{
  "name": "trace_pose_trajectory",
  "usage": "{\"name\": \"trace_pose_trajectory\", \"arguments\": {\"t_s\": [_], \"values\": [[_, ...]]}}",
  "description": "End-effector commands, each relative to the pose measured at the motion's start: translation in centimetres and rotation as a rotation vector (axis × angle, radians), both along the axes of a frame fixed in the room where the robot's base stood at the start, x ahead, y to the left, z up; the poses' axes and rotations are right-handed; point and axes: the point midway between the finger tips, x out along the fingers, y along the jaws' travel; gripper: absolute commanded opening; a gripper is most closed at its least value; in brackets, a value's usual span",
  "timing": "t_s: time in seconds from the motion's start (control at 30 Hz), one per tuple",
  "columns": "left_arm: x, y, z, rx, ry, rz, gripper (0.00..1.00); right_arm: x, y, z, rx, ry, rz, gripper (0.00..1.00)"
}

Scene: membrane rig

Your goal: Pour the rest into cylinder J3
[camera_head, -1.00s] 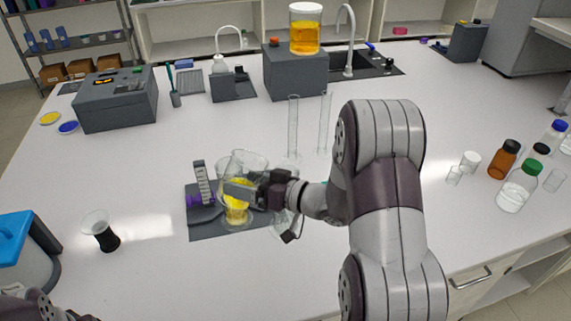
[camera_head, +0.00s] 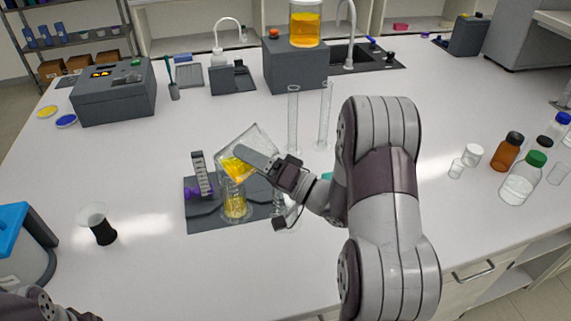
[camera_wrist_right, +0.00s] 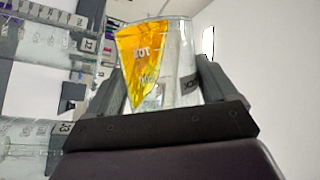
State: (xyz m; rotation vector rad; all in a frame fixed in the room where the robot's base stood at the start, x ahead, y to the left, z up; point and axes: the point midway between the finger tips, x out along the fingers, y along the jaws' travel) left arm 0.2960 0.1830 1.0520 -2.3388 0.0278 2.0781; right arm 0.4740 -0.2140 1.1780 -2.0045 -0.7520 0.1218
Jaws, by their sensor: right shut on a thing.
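My right gripper (camera_head: 262,160) is shut on a glass beaker (camera_head: 257,138), tilted steeply with its mouth to the left. Yellow liquid gathers on the low side of the beaker, which also shows in the right wrist view (camera_wrist_right: 172,62). Below it, a glass vessel with yellow liquid (camera_head: 235,207) stands on a dark mat (camera_head: 203,221). I cannot make out a stream. In the wrist view, a clear cylinder marked J3 (camera_wrist_right: 30,130) is at lower left and one marked J2 (camera_wrist_right: 40,42) at upper left. I cannot firmly match them to the head view. My left gripper is out of view.
Two tall clear cylinders (camera_head: 293,118) (camera_head: 325,115) stand behind my right gripper. A small stand (camera_head: 201,175) is at the mat's left. A black-based glass (camera_head: 101,226) stands further left. Bottles (camera_head: 508,152) crowd the right side.

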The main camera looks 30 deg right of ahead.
Motion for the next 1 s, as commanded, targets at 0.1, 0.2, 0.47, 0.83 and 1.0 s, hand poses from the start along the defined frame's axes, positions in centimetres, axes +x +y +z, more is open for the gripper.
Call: {"name": "trace_pose_trajectory", "arguments": {"t_s": [0.1,0.2,0.47,0.83,1.0], "values": [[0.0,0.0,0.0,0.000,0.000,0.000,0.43,0.0,-0.1,0.4,0.073,0.004,0.000,0.44],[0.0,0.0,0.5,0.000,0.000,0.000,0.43,0.1,-0.6,1.1,0.137,0.008,-0.001,0.44],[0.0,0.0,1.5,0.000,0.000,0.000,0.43,0.1,-1.8,1.9,0.279,0.015,0.002,0.44],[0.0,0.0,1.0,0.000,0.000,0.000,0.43,0.0,-1.3,1.5,0.256,0.010,0.001,0.44],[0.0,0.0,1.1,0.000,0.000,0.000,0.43,-0.1,-1.0,1.6,0.255,0.011,0.001,0.44]]}}
